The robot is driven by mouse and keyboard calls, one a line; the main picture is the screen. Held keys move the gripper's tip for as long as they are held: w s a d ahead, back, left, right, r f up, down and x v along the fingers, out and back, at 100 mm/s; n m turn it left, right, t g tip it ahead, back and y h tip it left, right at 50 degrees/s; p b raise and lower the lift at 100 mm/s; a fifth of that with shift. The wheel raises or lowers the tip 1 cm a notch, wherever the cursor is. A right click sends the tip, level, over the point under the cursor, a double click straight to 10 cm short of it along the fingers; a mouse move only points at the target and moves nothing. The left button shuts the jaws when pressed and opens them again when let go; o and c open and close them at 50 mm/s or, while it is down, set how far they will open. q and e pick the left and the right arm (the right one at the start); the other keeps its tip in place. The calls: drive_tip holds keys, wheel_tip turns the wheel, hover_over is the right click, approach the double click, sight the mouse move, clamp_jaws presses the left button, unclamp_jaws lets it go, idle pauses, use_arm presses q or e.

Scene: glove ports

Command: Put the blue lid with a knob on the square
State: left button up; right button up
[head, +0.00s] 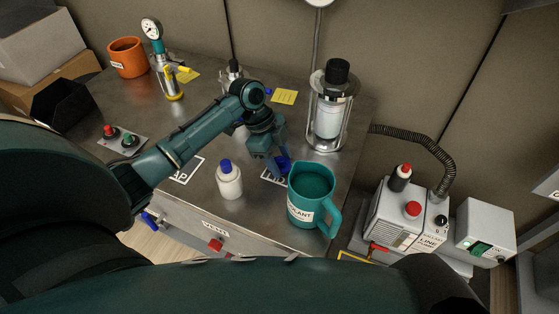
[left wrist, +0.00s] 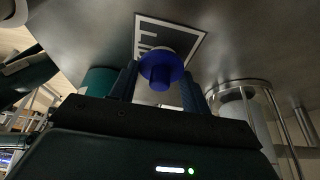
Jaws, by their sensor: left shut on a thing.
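The blue lid with a knob (left wrist: 161,70) is between the fingers of my left gripper (left wrist: 158,80), knob towards the wrist camera. In the head view the lid (head: 284,163) shows beside the fingertips of my left gripper (head: 275,163), partly hidden by them. A white-outlined square with lettering (left wrist: 193,42) lies on the table right behind the lid in the left wrist view. In the head view this square (head: 268,178) is mostly hidden by the gripper and the jug. I cannot tell whether the lid touches the table. My right gripper is not in view.
A teal jug (head: 306,205) stands close to the right of the square. A white bottle with a blue cap (head: 229,182) stands left of it, near another outlined square (head: 188,170). A caged glass cylinder (head: 329,110) stands behind. The table's front edge is near.

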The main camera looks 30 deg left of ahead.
use_arm(q)
drive_tip(key=shift+f, duration=0.4)
drive_tip(key=shift+f, duration=0.2)
drive_tip(key=o, duration=0.9)
drive_tip(key=shift+o, duration=0.2)
drive_tip(key=shift+r, duration=0.3)
drive_tip(key=v, duration=1.1)
drive_tip(key=shift+a+r, duration=0.15)
drive_tip(key=shift+r, duration=0.25)
drive_tip(key=shift+s, duration=0.1)
